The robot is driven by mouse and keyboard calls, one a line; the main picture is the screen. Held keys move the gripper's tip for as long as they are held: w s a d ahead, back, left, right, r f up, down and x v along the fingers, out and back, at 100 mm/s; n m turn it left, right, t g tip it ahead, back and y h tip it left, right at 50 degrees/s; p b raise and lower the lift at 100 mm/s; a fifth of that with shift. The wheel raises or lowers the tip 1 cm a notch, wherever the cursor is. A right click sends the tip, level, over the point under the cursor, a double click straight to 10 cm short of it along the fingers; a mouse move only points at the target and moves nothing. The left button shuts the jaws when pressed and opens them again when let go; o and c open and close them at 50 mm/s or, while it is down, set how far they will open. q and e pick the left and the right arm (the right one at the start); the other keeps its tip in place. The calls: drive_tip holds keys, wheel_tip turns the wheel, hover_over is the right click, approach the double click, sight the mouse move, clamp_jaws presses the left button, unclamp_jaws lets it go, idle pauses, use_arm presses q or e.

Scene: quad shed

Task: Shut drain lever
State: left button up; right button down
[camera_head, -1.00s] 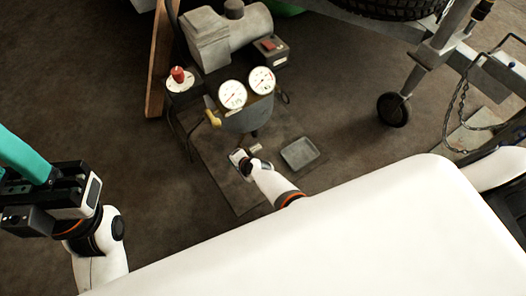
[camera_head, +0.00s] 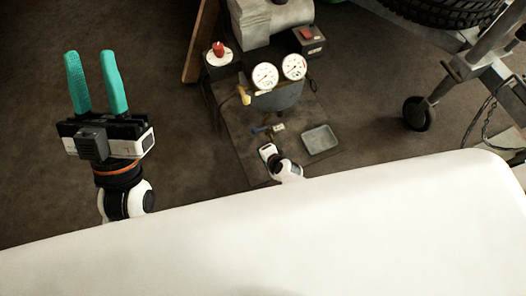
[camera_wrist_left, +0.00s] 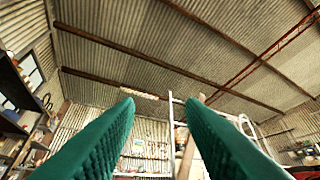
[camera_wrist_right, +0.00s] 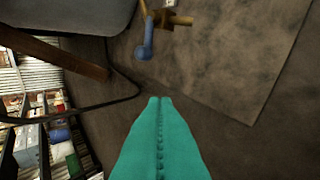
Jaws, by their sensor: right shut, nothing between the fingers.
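The drain lever has a blue handle (camera_wrist_right: 146,42) on a brass valve (camera_wrist_right: 174,19), at the top of the right wrist view. In the head view the blue handle (camera_head: 259,130) shows small below the compressor tank. My right gripper (camera_wrist_right: 160,100) is shut and empty; its teal fingertips are apart from the lever, below it in the right wrist view. In the head view its body (camera_head: 267,151) is just below the lever and its fingers are hard to make out. My left gripper (camera_head: 93,56) is open and empty, raised at the left, far from the lever.
Two gauges (camera_head: 265,76) and a red knob (camera_head: 218,48) sit on the compressor above the lever. A grey tray (camera_head: 320,139) lies on the floor mat to the right. A wooden post (camera_head: 201,40) and a trailer jack wheel (camera_head: 417,114) stand nearby. My white body covers the foreground.

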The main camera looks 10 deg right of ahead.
use_arm(q)
drive_tip(key=shift+w+d+f+g+y, duration=0.15)
drive_tip(key=shift+w+f+g+y, duration=0.45)
drive_tip(key=shift+w+f+g, duration=0.6)
use_arm(e)
drive_tip(key=shift+s+r, duration=0.5)
use_arm(q)
drive_tip(key=shift+w+r, duration=0.1)
